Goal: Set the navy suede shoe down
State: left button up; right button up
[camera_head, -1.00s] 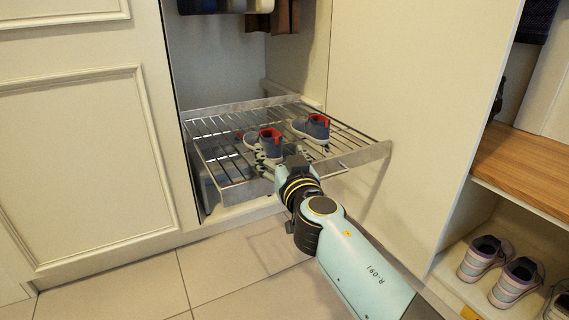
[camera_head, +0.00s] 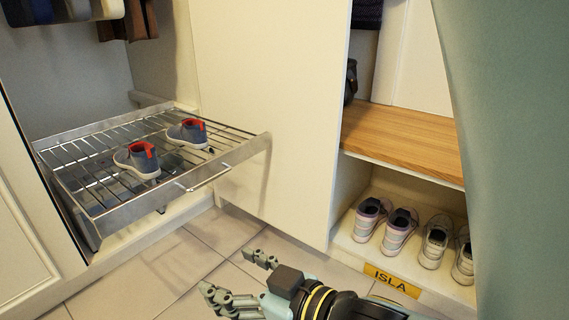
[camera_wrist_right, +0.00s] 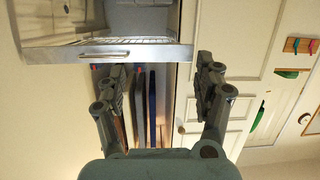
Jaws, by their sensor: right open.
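Two navy shoes with red lining sit upright on the pulled-out wire rack (camera_head: 119,216) in the head view. One shoe (camera_head: 138,160) is nearer the front left, the other (camera_head: 187,133) further back on the right, with a gap between them. I cannot tell which is the suede one. My right gripper (camera_head: 236,275) is open and empty, low in front of the rack and apart from both shoes. In the right wrist view its fingers (camera_wrist_right: 160,75) are spread, with the rack's front bar and handle (camera_wrist_right: 128,40) beyond. My left gripper is not in view.
A shoe bench with a wooden top (camera_head: 400,140) stands at the right. Below it is a cubby with several shoes (camera_head: 399,231) and a yellow "ISLA" label (camera_head: 391,282). A pale panel (camera_head: 270,110) separates rack and bench. Tiled floor (camera_head: 215,232) lies clear between.

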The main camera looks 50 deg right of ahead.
jog(key=v, duration=0.8)
jog(key=shift+s+d, duration=0.4)
jog(key=shift+d, duration=0.05)
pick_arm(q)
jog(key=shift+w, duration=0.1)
pick_arm(e)
jog(key=shift+f, duration=0.15)
